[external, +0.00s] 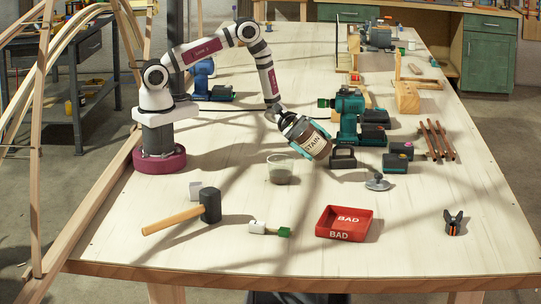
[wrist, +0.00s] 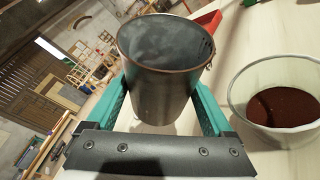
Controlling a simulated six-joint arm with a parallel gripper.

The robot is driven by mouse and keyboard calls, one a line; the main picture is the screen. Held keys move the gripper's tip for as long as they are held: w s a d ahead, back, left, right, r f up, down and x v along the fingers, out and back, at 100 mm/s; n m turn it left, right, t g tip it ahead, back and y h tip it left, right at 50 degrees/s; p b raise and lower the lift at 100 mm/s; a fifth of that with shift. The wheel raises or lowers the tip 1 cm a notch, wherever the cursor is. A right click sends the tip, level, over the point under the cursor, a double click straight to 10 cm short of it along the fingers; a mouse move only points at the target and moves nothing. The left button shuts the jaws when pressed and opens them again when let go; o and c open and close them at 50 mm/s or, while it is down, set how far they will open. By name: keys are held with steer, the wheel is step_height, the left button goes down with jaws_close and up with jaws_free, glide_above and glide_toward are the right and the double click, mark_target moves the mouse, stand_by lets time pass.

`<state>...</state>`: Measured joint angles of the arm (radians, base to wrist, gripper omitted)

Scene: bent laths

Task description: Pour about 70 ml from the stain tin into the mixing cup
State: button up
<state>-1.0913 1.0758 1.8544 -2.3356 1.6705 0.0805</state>
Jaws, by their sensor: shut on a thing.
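The stain tin (external: 312,141) is a metal can with a pale STAIN label, held tilted above the table. In the wrist view, the open mouth of the tin (wrist: 165,45) shows a grey inside; I cannot make out a liquid level. My gripper (external: 305,136) is shut around the tin, with a teal finger on each side, also seen in the wrist view (wrist: 163,92). The mixing cup (external: 279,170) is clear and stands upright on the table, just left of and below the tin. Dark red-brown liquid lies in the cup (wrist: 285,107). No stream shows between them.

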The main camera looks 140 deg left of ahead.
steer(key=shift+n, duration=0.4)
steer(key=shift+w+a+f+n+g, duration=0.15)
steer(key=shift+a+f+n+g, duration=0.1)
steer(key=shift+n+g, duration=0.15)
steer(key=f, duration=0.1)
steer(key=f+n+g, duration=0.1)
steer(key=f, duration=0.1)
steer(key=w+a+f+n, duration=0.1)
steer(key=shift+f+h, duration=0.35)
steer(key=shift+h, duration=0.05)
steer(key=shift+w+a+n+g, duration=0.2)
steer(key=shift+n+g, duration=0.2)
steer(key=shift+n, duration=0.2)
steer(key=shift+w+a+f+n+g+h, duration=0.15)
steer(key=shift+a+f+n+g+h, duration=0.15)
steer(key=shift+n+g+h, duration=0.4)
stand_by(0.6)
